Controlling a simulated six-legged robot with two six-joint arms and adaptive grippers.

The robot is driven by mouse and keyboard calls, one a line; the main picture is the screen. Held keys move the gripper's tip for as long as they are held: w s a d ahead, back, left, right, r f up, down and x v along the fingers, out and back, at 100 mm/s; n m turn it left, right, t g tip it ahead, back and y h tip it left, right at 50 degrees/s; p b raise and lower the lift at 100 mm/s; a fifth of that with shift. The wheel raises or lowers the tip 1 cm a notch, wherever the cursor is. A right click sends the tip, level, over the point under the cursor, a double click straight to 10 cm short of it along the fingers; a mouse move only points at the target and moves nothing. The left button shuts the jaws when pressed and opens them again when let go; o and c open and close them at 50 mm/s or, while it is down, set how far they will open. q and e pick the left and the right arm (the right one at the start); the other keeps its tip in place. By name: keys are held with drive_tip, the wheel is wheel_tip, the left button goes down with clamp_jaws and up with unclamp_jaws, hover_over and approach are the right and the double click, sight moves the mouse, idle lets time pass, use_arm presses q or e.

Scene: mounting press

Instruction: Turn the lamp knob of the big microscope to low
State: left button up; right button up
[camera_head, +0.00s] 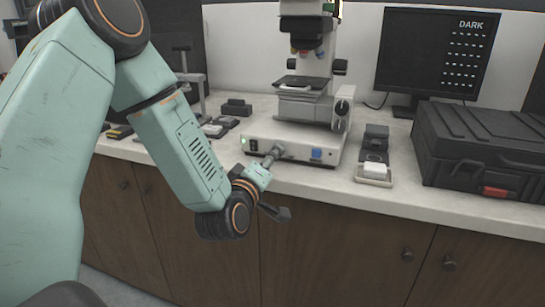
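The big microscope (307,105) stands on the counter, with a broad white base (335,160) facing me. My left arm comes in from the left, and the tip of my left gripper (274,153) is at the front face of this base. The fingers are small here, and I cannot tell whether they are open or shut. The lamp knob cannot be made out; the gripper covers that part of the front. A green light (252,145) shows left of the gripper, and a blue control (316,154) is to its right. My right gripper is not in view.
A black case (475,145) stands on the counter at the right. A small dark device with a white tray (373,174) is right of the microscope. A monitor (435,50) reading "DARK" is behind. Small dark items (236,107) lie left of the microscope.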

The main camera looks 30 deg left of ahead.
use_arm(q)
drive_tip(key=shift+v, duration=2.15)
drive_tip(key=s+d+f+m+g+h, duration=0.2)
drive_tip(key=s+d+f+m+g, duration=0.2)
drive_tip(key=f, duration=0.5)
drive_tip(key=s+d+f+m+g+h, duration=0.2)
drive_tip(key=s+d+f+m+g, duration=0.25)
drive_tip(key=f, duration=0.45)
drive_tip(key=s+d+f+m+g, duration=0.1)
drive_tip(key=s+f, duration=0.3)
drive_tip(key=s, duration=0.4)
drive_tip(key=s+d+f+m+g+p, duration=0.1)
drive_tip(key=s+f+g, duration=0.3)
drive_tip(key=s, duration=0.4)
drive_tip(key=s+d+f+m+g, duration=0.1)
drive_tip(key=s+f+m+g, duration=0.2)
drive_tip(key=s+f, duration=0.3)
drive_tip(key=shift+s, duration=1.1)
